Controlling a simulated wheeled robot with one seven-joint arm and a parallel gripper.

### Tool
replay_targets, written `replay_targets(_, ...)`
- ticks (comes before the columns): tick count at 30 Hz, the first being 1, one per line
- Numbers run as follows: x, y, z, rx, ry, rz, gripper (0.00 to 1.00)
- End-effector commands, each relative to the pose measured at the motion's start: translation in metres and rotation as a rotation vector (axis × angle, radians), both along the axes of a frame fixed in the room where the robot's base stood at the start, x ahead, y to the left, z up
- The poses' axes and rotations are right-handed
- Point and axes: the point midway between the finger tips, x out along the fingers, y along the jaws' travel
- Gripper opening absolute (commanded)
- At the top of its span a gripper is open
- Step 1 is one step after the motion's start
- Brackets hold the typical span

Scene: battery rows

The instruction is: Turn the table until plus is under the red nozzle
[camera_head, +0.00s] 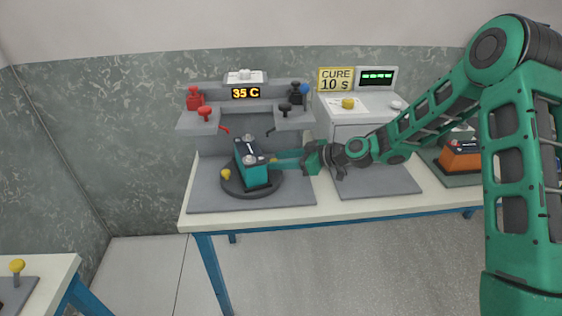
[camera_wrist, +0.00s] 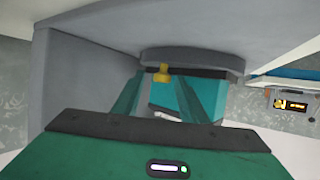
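A teal battery (camera_head: 251,174) with a black top and two grey terminals stands on a dark round turntable (camera_head: 235,190). The plus mark is too small to read. The turntable has a yellow knob (camera_head: 226,174) at the left; another yellow knob (camera_wrist: 161,73) is by my gripper at the right. A red nozzle (camera_head: 224,129) hangs above left of the battery, a dark nozzle (camera_head: 270,132) above right. My gripper (camera_head: 278,160) reaches in from the right. In the wrist view its fingers are apart, with the second knob between them and the battery (camera_wrist: 180,95) behind; contact cannot be told.
The grey station carries a 35 C display (camera_head: 245,93), red valves (camera_head: 195,98) and black valves (camera_head: 297,95). A curing cabinet (camera_head: 355,115) stands at the right behind my arm, with an orange battery (camera_head: 458,159) beyond. Bare grey mat (camera_head: 290,200) lies right of the turntable.

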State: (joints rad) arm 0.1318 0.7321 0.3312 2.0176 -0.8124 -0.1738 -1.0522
Motion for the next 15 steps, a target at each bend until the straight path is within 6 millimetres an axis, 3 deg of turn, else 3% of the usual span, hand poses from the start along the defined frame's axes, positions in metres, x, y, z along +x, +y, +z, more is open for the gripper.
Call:
replay_targets(9,-0.002,0.001,0.001,0.001,0.001,0.003,0.38)
replay_targets(15,-0.008,-0.020,0.010,0.000,0.001,0.000,0.38)
